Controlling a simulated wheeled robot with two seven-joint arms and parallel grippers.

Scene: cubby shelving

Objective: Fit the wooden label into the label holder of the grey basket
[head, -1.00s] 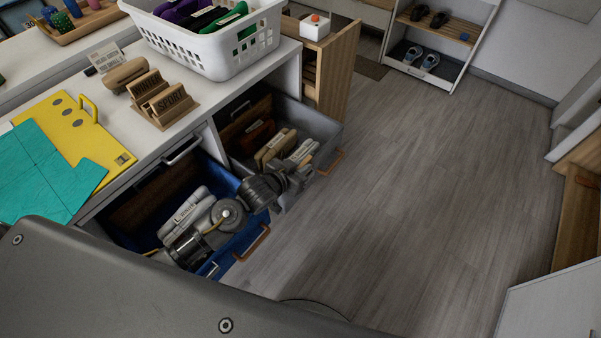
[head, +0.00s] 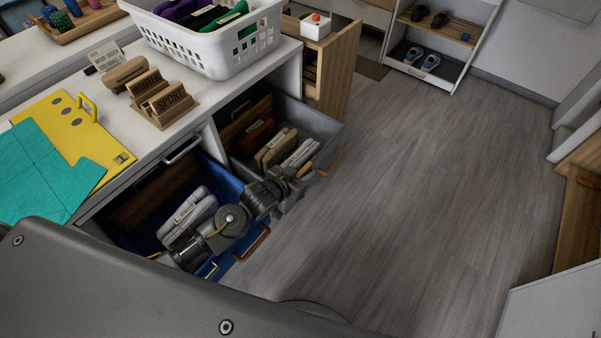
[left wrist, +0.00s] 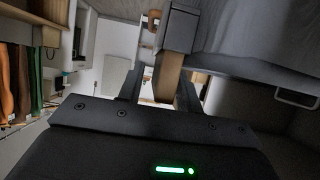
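The grey basket (head: 318,123) is pulled out of the counter, with rolled goods inside and a brown handle on its front. My left gripper (head: 298,177) is low at its front, beside the handle. In the left wrist view the gripper (left wrist: 160,92) has its fingers apart. A wooden piece, seemingly the wooden label (left wrist: 168,76), lies between them, close to the right finger with a gap to the left one. Its upper end meets a grey block, apparently the label holder (left wrist: 179,30); how deep it sits is hidden. My right gripper is out of view.
A blue basket (head: 226,178) stands pulled out beside the grey one, under my left arm. The floor (head: 420,190) at right is clear.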

